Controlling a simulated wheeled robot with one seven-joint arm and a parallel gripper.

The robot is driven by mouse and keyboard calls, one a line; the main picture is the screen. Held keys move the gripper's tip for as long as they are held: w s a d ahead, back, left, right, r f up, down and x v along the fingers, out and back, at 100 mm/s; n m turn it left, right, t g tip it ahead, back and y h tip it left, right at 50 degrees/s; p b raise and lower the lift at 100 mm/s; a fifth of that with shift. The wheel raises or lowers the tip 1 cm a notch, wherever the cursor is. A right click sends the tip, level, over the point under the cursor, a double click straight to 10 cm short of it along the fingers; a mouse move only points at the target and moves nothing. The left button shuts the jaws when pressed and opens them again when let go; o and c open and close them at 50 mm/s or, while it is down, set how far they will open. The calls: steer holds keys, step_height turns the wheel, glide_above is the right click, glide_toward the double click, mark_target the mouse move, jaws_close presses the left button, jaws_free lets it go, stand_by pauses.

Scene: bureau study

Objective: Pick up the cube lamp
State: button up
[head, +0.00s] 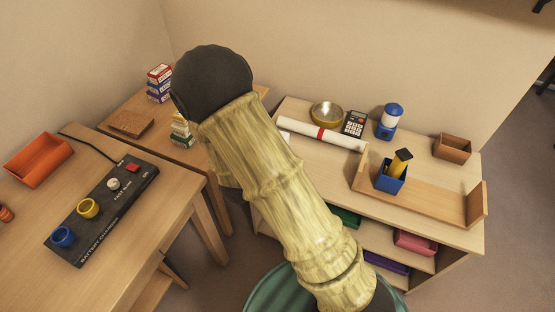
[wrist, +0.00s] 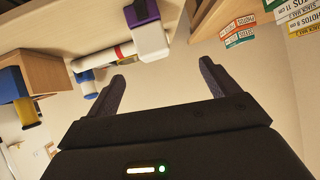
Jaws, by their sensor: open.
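A white block with a purple part (wrist: 151,40) shows at the top of the wrist view, at the edge of a wooden surface; it looks most like the cube lamp, but I cannot be sure. In the head view my arm covers that area, with only a small white patch (head: 285,138) showing beside it. My gripper (wrist: 160,86) is open and empty, its two dark fingers spread apart. My gripper is hidden in the head view.
The shelf top holds a white roll with a red band (head: 330,134), brass bowl (head: 327,112), calculator (head: 354,124), blue lantern (head: 389,122), blue holder (head: 390,179) and wooden box (head: 453,148). Small boxes (wrist: 240,31) stand right. A battery charger (head: 103,215) lies on the left desk.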

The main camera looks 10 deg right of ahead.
step_height(320, 180, down, 6)
steer(key=s+a+t+h+b, duration=0.1)
steer(key=s+t+h+b, duration=0.1)
steer(key=t+h+b, duration=0.2)
steer(key=shift+s+a+t+h+b, duration=0.2)
steer(key=shift+t+h+b, duration=0.15)
steer(key=shift+b, duration=0.25)
steer(key=x, duration=1.2)
steer(key=shift+b, duration=0.3)
steer(key=shift+w+d, duration=0.1)
steer(key=shift+d, duration=0.1)
steer(key=x, duration=0.5)
steer(key=shift+w+r, duration=0.1)
